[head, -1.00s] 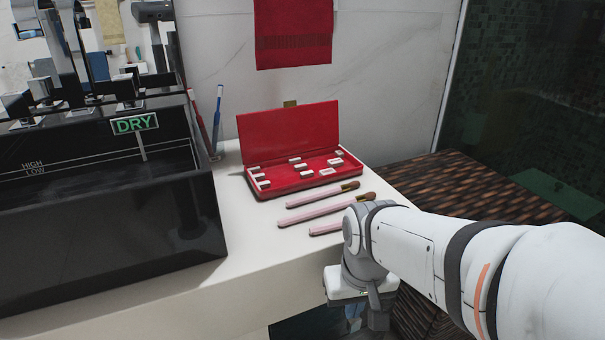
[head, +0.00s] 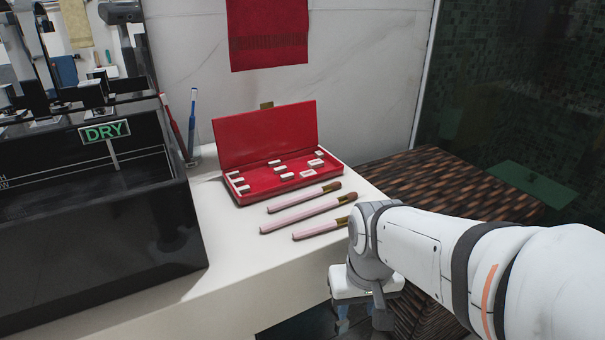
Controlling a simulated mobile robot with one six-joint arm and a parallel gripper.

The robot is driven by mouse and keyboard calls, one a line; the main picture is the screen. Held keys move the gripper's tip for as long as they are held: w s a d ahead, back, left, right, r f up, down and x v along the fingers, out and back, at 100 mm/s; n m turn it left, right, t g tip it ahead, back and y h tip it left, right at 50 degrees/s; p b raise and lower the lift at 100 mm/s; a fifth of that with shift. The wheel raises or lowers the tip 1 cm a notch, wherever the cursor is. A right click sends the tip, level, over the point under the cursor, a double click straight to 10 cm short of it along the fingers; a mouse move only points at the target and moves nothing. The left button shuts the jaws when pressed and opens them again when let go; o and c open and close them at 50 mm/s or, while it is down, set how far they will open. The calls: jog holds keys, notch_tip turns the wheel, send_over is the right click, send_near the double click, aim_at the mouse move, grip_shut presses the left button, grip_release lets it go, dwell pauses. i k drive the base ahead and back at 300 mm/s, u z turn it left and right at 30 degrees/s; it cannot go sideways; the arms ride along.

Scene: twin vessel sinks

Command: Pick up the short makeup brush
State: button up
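Three pink-handled makeup brushes with brown bristles lie on the white counter, in front of a red case. The nearest brush (head: 318,230) looks shortest, but its bristle end meets the edge of my arm in the picture and may be partly hidden. The middle brush (head: 305,213) looks longest, and the far brush (head: 303,197) lies closest to the case. My gripper (head: 362,322) points down beyond the counter's right edge, to the right of and lower in the picture than the brushes. Its fingers appear apart with nothing between them.
The open red case (head: 290,185) holds several small white pieces. A cup (head: 193,156) with two toothbrushes stands at the back left. A black vessel sink (head: 95,225) fills the left side. The counter (head: 245,265) is clear in front of the brushes.

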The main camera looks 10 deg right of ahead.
aim_at(304, 233)
jog(key=z, duration=1.15)
jog(key=k, duration=1.55)
jog(key=u, duration=0.6)
jog(key=i, duration=1)
jog(key=u, duration=0.05)
